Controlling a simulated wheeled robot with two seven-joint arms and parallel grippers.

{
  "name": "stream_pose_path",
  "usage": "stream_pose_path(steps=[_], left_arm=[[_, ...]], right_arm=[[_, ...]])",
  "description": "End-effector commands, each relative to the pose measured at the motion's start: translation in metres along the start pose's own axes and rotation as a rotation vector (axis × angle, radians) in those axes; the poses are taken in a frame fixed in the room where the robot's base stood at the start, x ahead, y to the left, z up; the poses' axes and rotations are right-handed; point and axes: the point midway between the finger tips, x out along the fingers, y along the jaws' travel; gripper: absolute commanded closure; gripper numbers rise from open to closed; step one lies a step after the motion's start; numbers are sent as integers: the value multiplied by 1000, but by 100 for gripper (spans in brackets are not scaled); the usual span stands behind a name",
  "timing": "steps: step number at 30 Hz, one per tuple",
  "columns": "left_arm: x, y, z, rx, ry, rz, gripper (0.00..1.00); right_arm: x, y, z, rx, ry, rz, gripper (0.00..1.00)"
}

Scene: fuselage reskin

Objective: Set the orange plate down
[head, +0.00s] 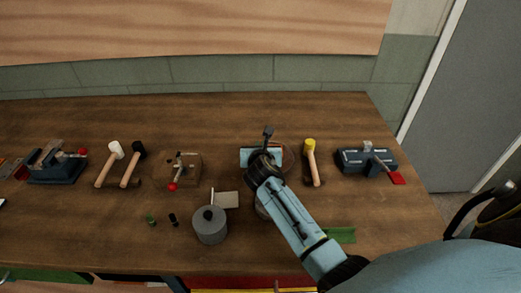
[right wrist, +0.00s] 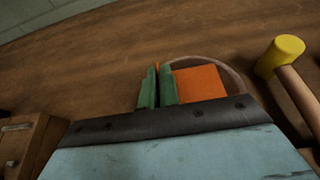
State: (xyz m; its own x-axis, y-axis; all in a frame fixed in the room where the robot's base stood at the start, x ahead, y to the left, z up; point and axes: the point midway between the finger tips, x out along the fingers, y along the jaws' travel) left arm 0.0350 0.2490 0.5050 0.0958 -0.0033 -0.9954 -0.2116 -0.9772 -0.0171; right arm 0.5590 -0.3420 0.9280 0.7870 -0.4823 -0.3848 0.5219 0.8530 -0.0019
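The orange plate (right wrist: 199,83) shows in the right wrist view, just right of my right gripper's green fingers (right wrist: 158,87). The fingers are nearly together, with a thin orange strip between their tips, so the gripper appears shut on the plate's edge. Whether the plate touches the surface below is hard to tell. A round thin-rimmed shape (right wrist: 238,77) curves around its far and right sides. In the head view my right gripper (head: 262,157) points down at the bench; its body hides the fingers and most of the plate. My left gripper is out of view.
On the wooden bench (head: 380,220), a yellow-headed mallet (head: 310,150) and a blue clamp fixture (head: 366,160) stand right of my gripper. A grey pot (head: 210,228), beige plate (head: 227,199) and wood-based clamp (head: 177,170) are left. A green pad (head: 341,235) lies near the front.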

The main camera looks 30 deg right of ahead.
Motion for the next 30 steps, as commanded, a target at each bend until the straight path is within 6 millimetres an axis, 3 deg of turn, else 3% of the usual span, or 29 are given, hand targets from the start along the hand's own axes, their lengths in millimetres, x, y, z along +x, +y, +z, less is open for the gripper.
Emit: stream_pose_path(steps=[12,18,30], left_arm=[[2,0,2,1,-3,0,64],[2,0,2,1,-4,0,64],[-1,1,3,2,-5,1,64]], right_arm=[[3,0,-7,0,-1,1,100],[3,0,-7,1,-1,1,75],[-4,0,-3,-1,0,0,75]])
